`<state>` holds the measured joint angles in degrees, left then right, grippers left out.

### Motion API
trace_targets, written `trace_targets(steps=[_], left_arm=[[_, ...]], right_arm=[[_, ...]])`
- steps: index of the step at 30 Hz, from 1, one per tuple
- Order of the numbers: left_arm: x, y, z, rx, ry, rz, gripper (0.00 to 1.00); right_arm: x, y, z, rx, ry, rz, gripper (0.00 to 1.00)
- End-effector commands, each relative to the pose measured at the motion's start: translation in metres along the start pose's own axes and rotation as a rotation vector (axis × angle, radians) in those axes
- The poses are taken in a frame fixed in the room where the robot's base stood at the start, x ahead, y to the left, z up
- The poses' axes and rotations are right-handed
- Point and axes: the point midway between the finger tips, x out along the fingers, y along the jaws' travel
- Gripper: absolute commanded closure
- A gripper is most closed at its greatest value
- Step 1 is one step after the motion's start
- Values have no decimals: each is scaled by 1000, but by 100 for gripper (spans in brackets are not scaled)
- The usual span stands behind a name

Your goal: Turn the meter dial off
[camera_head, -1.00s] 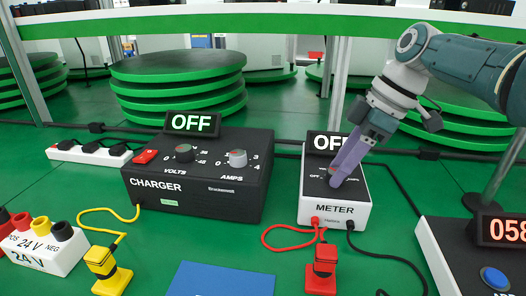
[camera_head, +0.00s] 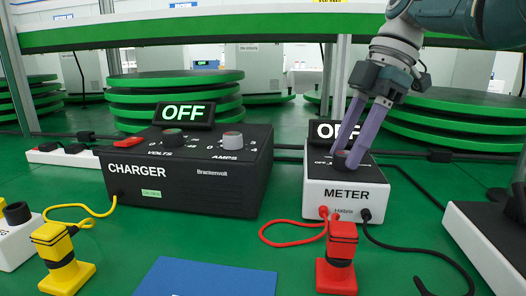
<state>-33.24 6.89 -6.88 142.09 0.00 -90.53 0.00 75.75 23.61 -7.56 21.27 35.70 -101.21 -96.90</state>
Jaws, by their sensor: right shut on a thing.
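The meter (camera_head: 335,200) is a white box with a black top, standing right of centre on the green bench. Its display (camera_head: 324,131) reads OFF, its right part hidden behind a finger. My right gripper (camera_head: 347,154) comes down from the upper right. Its two purple fingers are shut on the meter's dark dial (camera_head: 341,162), one on each side. The dial's pointer and most of its markings are hidden or too small to read. My left gripper is not in view.
A black charger (camera_head: 187,180) with two knobs and its own OFF display (camera_head: 184,113) stands left of the meter. Red (camera_head: 338,258) and yellow (camera_head: 62,259) plugs with cables stand in front. A blue mat (camera_head: 210,281) lies at front centre. A green shelf (camera_head: 230,27) spans above.

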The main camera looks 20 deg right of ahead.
Motion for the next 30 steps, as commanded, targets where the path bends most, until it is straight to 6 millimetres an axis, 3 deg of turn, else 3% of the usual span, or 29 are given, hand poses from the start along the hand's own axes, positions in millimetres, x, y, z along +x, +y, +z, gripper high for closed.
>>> trace_targets(steps=[15,16,23,30], left_arm=[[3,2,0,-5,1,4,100],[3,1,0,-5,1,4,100],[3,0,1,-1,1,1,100],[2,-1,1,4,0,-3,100]], right_arm=[[1,0,0,-12,-2,-5,100],[1,0,0,-12,-2,-5,54],[1,0,0,-11,-1,-4,28],[0,0,0,-11,-1,-4,26]])
